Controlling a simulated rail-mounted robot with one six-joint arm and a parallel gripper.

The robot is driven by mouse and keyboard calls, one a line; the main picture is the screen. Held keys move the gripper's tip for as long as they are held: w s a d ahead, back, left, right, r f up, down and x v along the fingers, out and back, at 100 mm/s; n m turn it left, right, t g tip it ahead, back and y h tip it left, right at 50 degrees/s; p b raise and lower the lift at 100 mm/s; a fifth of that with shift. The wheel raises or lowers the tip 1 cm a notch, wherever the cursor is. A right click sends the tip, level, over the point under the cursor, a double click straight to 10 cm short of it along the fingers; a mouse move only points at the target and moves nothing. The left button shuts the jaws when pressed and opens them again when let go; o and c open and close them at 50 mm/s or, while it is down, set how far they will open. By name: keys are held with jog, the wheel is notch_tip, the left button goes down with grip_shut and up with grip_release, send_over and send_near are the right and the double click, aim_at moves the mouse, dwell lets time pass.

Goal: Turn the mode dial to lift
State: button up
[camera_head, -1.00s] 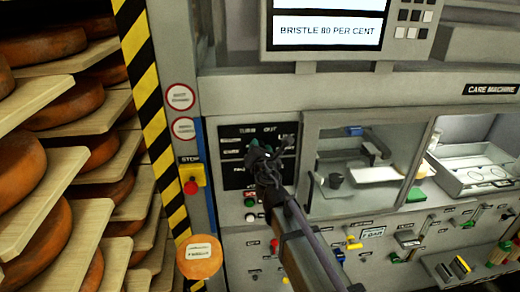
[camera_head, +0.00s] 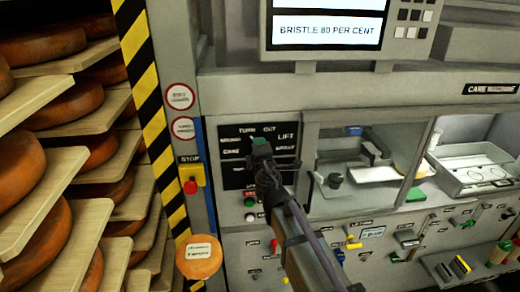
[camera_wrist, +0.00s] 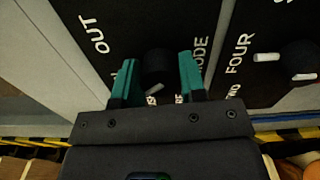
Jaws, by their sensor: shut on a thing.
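The mode dial (camera_wrist: 158,68) is a round black knob on a black panel. In the wrist view it sits between the two teal fingers of my gripper (camera_wrist: 157,78), which is shut on it. A short white mark shows at the knob's near edge, by partly covered lettering. The words OUT and MODE are readable beside it. In the head view my gripper (camera_head: 261,143) is at the black dial panel (camera_head: 232,154) and hides the knob. The LIFT label (camera_head: 286,138) is at the panel's upper right, with TURN and OUT along the top.
A second black dial (camera_wrist: 300,58) with FOUR and TWO labels is close by. Green and white buttons (camera_head: 250,203) are below the panel. A red stop button (camera_head: 190,187) is at left, beside a striped post (camera_head: 147,110). A screen (camera_head: 328,28) is above.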

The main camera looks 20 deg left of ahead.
jog(key=m, duration=0.5)
jog(key=shift+m, duration=0.3)
jog(key=m, duration=1)
jog(key=shift+m, duration=2.6)
jog(key=o, duration=0.9)
